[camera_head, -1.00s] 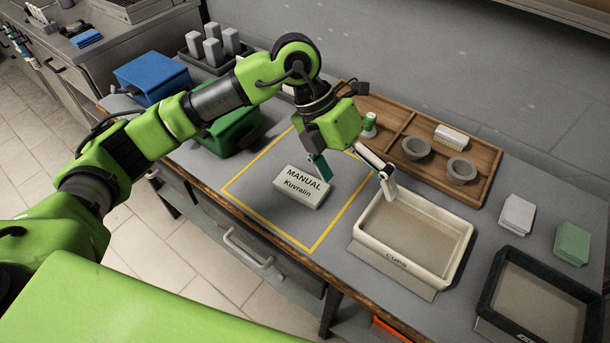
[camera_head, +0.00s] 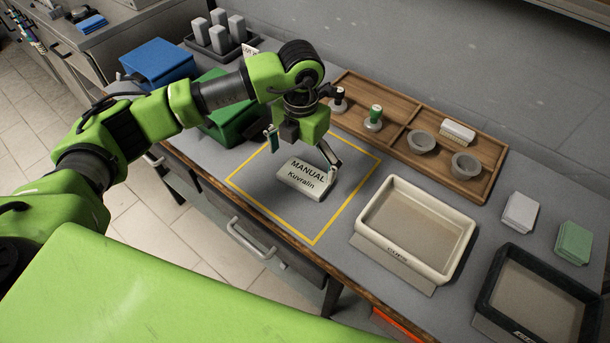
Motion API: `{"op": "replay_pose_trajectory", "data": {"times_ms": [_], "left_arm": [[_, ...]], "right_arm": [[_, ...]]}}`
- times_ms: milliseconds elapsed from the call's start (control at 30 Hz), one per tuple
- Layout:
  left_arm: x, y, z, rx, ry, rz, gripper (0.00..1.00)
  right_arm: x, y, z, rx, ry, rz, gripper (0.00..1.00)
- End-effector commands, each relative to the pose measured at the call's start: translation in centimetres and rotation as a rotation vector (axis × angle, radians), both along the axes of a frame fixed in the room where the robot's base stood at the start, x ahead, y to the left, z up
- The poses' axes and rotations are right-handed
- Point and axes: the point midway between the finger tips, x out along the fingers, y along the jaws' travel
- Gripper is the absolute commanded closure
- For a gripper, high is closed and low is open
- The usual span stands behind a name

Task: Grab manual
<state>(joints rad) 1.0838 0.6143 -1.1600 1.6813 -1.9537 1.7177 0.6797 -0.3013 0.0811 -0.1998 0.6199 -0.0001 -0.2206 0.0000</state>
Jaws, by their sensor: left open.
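The manual (camera_head: 306,179), a pale block-like booklet lettered "MANUAL Kuvralin", lies flat on the grey bench inside a yellow outlined square (camera_head: 276,228). My left gripper (camera_head: 301,154) is open above the manual's far edge. One finger hangs at the left, beyond the manual's far left corner; the other reaches down by its right end. I cannot tell whether that right finger touches the manual. My right gripper is out of view.
A cream tray (camera_head: 465,248) stands right of the square, and a dark tray (camera_head: 483,316) farther right. A wooden tray (camera_head: 487,191) with bowls and stamps lies behind. Green (camera_head: 241,136) and blue (camera_head: 157,60) bins stand at the left.

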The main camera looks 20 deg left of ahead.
Motion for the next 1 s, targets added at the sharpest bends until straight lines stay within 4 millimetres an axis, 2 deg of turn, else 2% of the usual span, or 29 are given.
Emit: {"op": "replay_pose_trajectory", "data": {"times_ms": [133,300,567,600,733,1000], "left_arm": [[0.4,-0.6,-2.1,0.001,0.006,0.0,0.0],[0.5,-0.6,-4.1,0.0,0.003,0.001,0.0],[0.6,-0.6,-4.5,0.0,0.001,0.0,0.0],[0.6,-0.6,-4.5,0.0,0.001,0.0,0.05],[0.6,-0.6,-4.5,0.0,0.001,0.0,0.37],[0.6,-0.6,-4.5,0.0,0.001,0.0,0.37]], "right_arm": [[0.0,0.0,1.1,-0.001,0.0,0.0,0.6],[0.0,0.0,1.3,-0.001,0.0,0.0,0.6],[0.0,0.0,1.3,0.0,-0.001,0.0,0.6],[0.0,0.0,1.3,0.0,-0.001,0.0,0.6],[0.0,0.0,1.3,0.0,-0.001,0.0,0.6],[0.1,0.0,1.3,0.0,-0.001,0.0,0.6]]}}
